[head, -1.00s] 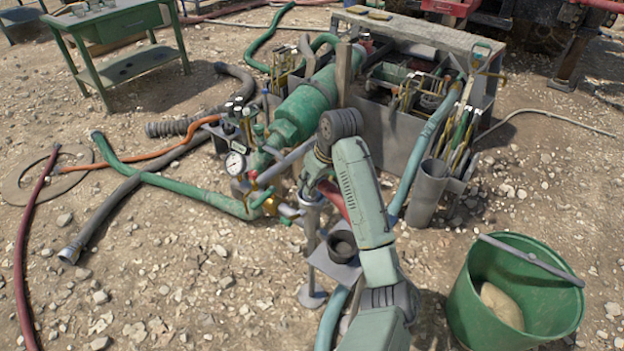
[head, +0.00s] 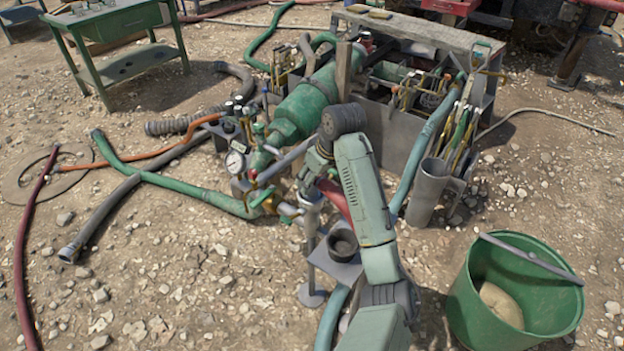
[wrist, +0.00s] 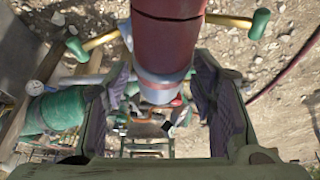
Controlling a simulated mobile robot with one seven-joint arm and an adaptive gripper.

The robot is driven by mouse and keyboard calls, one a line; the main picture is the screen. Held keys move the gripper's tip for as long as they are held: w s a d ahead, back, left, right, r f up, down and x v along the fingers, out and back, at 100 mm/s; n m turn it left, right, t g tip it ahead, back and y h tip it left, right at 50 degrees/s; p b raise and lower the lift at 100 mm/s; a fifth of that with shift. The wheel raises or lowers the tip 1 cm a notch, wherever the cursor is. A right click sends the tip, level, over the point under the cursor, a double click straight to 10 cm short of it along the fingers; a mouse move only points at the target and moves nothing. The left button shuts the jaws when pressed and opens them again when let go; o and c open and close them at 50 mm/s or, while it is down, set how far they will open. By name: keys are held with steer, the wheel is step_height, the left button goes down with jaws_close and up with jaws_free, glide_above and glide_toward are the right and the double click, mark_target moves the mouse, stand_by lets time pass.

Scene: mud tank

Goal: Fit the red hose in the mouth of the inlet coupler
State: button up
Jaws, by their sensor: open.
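The red hose (wrist: 168,40) comes down from the top of the wrist view to a pale grey-blue end piece (wrist: 160,84). That piece lies in the gap between the fingers of my gripper (wrist: 160,75); the fingers stand apart, one on each side, with gaps showing. Brass levers with green grips (wrist: 259,23) stick out on both sides of the hose. I cannot tell whether the pale piece is the hose's own end or the inlet coupler. In the head view my gripper (head: 309,188) is above the metal stand, and part of the red hose (head: 334,198) shows behind my arm.
A pressure gauge (head: 235,162) and valves stand just left of my gripper, beside a green tank (head: 303,108). A tool rack (head: 392,133) stands behind. A green bucket (head: 462,305) is at the lower right. Hoses lie on the stony ground at left.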

steer(key=v, duration=1)
steer(key=shift+d+r, duration=0.1)
steer(key=shift+r, duration=0.2)
